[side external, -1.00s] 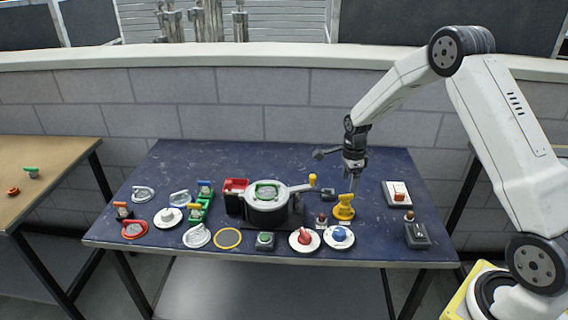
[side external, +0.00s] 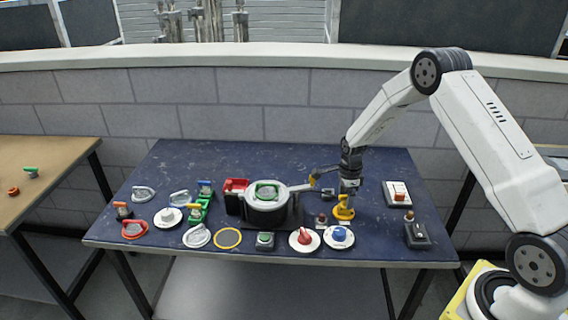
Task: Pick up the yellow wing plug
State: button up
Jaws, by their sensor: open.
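The yellow wing plug (side external: 343,212) stands on the blue table (side external: 370,165), right of the machine in the middle. My gripper (side external: 348,193) points down right over the plug, and its fingers reach the plug's top. The gripper is open. The fingers cover part of the plug's upper portion, and I cannot tell whether they touch it.
Left of the plug is a round grey machine (side external: 267,203) with an orange-tipped handle. In front are discs with a blue knob (side external: 339,234) and a red knob (side external: 304,237). A white switch box (side external: 397,194) and a dark switch box (side external: 417,235) stand to the right.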

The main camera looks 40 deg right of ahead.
jog(key=shift+f, duration=0.3)
grip_shut()
dwell(0.4)
